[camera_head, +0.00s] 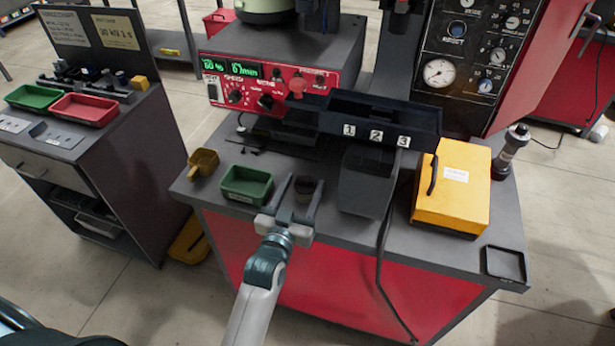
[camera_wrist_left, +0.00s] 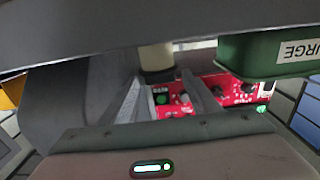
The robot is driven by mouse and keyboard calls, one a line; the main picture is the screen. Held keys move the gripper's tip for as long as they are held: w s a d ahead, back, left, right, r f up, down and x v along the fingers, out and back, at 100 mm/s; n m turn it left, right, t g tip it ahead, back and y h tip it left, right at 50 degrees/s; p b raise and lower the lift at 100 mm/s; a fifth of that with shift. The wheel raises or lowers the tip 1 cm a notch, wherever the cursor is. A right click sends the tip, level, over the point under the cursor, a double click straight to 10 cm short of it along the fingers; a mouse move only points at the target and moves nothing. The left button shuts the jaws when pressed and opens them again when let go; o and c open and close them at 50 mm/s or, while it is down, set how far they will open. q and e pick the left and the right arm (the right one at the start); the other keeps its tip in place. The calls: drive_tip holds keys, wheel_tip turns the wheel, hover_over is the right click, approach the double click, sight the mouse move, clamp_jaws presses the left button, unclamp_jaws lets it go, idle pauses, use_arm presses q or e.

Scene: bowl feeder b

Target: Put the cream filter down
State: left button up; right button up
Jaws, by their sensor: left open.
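The cream filter (camera_wrist_left: 155,58) shows in the left wrist view as a pale cylinder with a dark end, between my left gripper's fingers. That view appears upside down, with the worktop (camera_wrist_left: 70,48) along its top edge; the filter's pale end meets the worktop. In the head view its dark round top (camera_head: 306,184) shows between the fingertips, near the worktop's front edge. My left gripper (camera_head: 295,190) is open around it; finger contact is not clear. My right gripper is not in view.
A green tray (camera_head: 246,183) and yellow scoop (camera_head: 203,162) are left of the gripper. A dark numbered chute (camera_head: 380,125) and grey block (camera_head: 365,185) are close on the right. A yellow box (camera_head: 455,195) and small black tray (camera_head: 505,263) are farther right. A red control panel (camera_head: 262,85) stands behind.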

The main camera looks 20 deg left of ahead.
use_arm(q)
drive_tip(key=s, duration=0.4)
drive_tip(key=shift+s+a+b, duration=0.1)
drive_tip(key=shift+s+b, duration=0.05)
drive_tip(key=shift+b, duration=0.15)
drive_tip(key=shift+s, duration=0.75)
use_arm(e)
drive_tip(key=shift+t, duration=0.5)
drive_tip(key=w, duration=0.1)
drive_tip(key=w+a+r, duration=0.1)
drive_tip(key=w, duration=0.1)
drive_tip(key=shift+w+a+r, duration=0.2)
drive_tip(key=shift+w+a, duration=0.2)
use_arm(q)
drive_tip(key=shift+o, duration=0.4)
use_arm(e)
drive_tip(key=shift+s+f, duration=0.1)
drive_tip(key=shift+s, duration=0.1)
